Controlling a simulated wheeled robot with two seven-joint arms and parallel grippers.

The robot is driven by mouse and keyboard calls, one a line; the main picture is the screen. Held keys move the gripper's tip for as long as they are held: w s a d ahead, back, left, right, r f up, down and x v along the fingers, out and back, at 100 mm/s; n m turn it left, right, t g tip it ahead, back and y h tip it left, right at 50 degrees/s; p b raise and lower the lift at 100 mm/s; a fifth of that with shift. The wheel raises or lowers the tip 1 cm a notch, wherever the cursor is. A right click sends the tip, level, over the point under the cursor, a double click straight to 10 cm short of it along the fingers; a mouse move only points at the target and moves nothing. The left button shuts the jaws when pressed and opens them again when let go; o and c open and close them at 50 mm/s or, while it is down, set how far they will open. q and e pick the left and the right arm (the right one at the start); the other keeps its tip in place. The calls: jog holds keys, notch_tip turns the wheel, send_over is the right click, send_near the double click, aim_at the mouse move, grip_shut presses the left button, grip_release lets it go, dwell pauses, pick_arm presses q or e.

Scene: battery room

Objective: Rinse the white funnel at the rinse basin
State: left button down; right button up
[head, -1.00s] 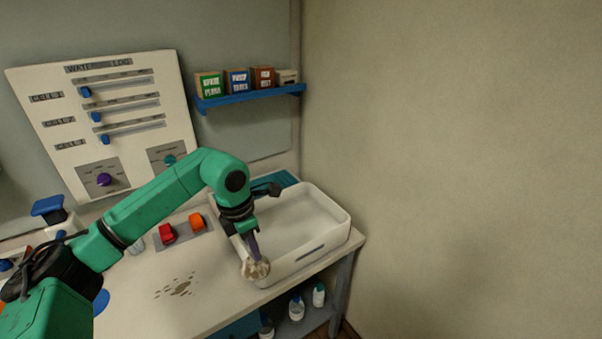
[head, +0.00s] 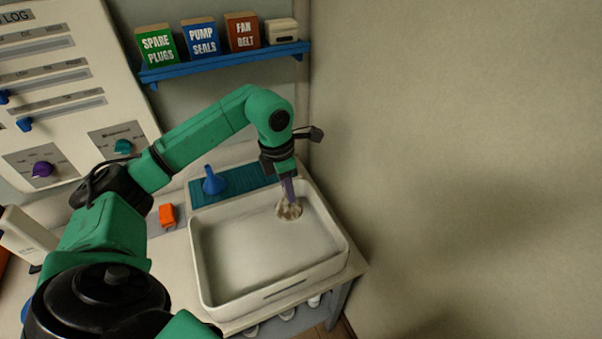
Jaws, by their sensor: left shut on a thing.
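The white funnel (head: 289,210) has brownish stains and is held by my left gripper (head: 288,190). The gripper points down and is shut on it. Funnel and gripper are over the far right part of the rinse basin (head: 213,290), a white rectangular tub with rounded corners. I cannot tell how far the funnel is above the basin floor. My right gripper is not in view.
A blue funnel (head: 213,182) stands on a teal ribbed mat (head: 246,180) behind the basin. An orange switch (head: 167,215) is left of the basin. A blue shelf (head: 222,63) with labelled boxes hangs above. A beige wall (head: 460,170) closes the right side.

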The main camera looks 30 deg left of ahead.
aim_at(282, 210)
pick_arm(q)
jog(key=s, duration=0.1)
jog(key=s+f+b, duration=0.1)
jog(key=s, duration=0.1)
jog(key=shift+s+f+t+b, duration=0.3)
jog(key=shift+s+f+b, duration=0.3)
jog(key=shift+f+b, duration=0.4)
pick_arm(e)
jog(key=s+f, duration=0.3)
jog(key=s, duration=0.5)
pick_arm(q)
jog(key=f+b, duration=0.1)
jog(key=w+f+b, duration=0.1)
jog(key=f, duration=0.1)
jog(key=f+b, duration=0.1)
jog(key=shift+w+f, duration=0.4)
notch_tip(282, 210, down, 5)
jog(key=b, duration=0.3)
jog(key=shift+s+f+b, duration=0.1)
jog(key=shift+s+b, duration=0.05)
jog(key=shift+b, duration=0.25)
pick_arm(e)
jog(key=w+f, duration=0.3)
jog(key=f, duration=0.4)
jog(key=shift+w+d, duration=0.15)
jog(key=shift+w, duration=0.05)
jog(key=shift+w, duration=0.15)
